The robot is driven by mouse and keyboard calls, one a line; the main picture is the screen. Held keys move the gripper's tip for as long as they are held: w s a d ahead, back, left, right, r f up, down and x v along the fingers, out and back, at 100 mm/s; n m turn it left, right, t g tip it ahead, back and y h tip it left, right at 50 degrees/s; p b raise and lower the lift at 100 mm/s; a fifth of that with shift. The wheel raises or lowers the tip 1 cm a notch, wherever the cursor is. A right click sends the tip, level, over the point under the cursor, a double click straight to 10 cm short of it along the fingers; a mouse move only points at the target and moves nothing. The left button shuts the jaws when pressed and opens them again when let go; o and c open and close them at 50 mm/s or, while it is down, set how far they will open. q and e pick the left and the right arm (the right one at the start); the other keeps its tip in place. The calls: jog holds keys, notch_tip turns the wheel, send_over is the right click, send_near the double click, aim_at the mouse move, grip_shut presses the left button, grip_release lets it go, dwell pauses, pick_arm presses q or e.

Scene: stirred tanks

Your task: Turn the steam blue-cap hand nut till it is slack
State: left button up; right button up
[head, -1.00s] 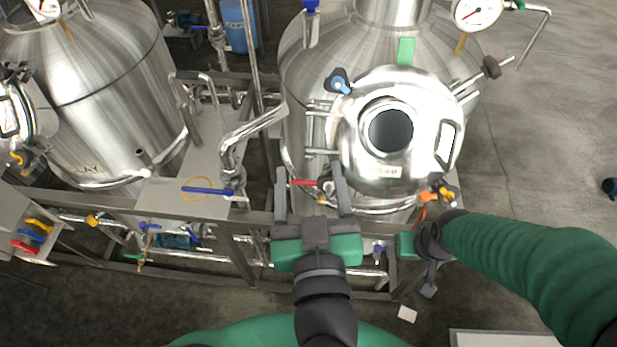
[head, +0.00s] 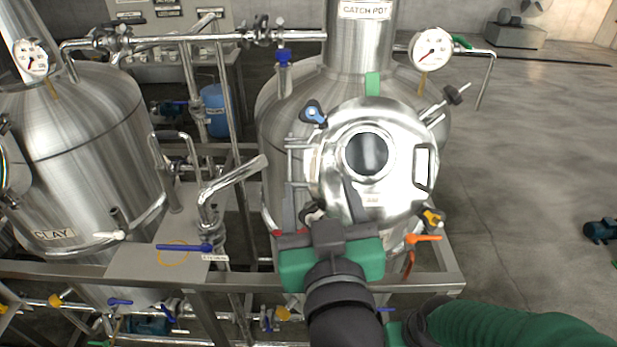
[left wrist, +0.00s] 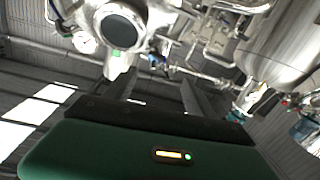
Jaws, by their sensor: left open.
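The steam tank's round steel lid (head: 335,185) has a dark sight glass in the middle. The blue-cap hand nut (head: 314,113) is at the lid's upper left rim. A small blue thing in the left wrist view (left wrist: 155,60), beside the lid, looks like the same nut. My left gripper (head: 321,198) is open and empty, below the nut and in front of the lid's lower left. Its fingers point up the picture, apart from the nut; the left wrist view shows them spread (left wrist: 158,88). My right gripper (head: 418,320) is only partly visible at the bottom; its fingers cannot be made out.
A black-knobbed clamp (head: 453,95) and a yellow-capped one (head: 432,218) sit on the lid's right side. A pressure gauge (head: 432,49) stands behind. A bent steel pipe (head: 235,180) is left of the lid. A frame rail (head: 230,280) runs across in front.

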pick_arm(q)
jog(key=w, duration=0.1)
jog(key=p, duration=0.2)
send_near(313, 116)
jog(key=w, duration=0.8)
jog(key=shift+w+a+f, duration=0.2)
jog(key=shift+w+a, duration=0.15)
jog(key=shift+w, duration=0.05)
jog(key=shift+s, duration=0.1)
pick_arm(e)
jog(key=shift+w+d+f, duration=0.1)
jog(key=shift+w+f, duration=0.1)
jog(key=shift+w, duration=0.05)
pick_arm(q)
jog(key=shift+s, duration=0.15)
jog(key=shift+c, duration=0.8)
jog(key=c, duration=1.2)
pick_arm(e)
jog(key=shift+s+r, duration=0.1)
jog(key=shift+s, duration=0.05)
